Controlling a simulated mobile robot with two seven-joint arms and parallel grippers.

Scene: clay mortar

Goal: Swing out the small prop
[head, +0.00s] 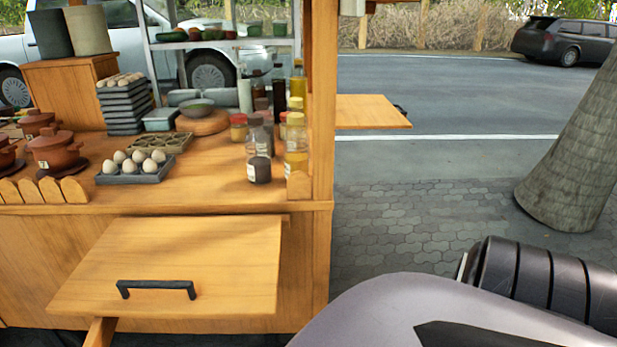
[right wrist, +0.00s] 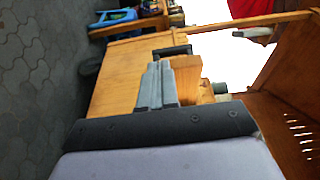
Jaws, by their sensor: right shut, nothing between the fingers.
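A wooden flap (head: 180,265) with a black handle (head: 157,287) sticks out from the front of the wooden cart in the head view. A short wooden bar (head: 100,332) shows under its near left corner, perhaps the small prop; most of it is hidden. In the right wrist view my right gripper (right wrist: 156,82) has its grey fingers together and empty. A wooden piece (right wrist: 187,76) is right beside the fingers; I cannot tell whether they touch. A wooden panel (right wrist: 120,75) and a dark handle (right wrist: 172,51) lie beyond. My left gripper is in neither view.
The cart top (head: 215,165) holds an egg tray (head: 135,168), clay pots (head: 57,152), bottles and jars (head: 258,150). A side shelf (head: 370,111) sticks out at right. A tree trunk (head: 575,160) stands on the paving, which is otherwise clear beside the cart.

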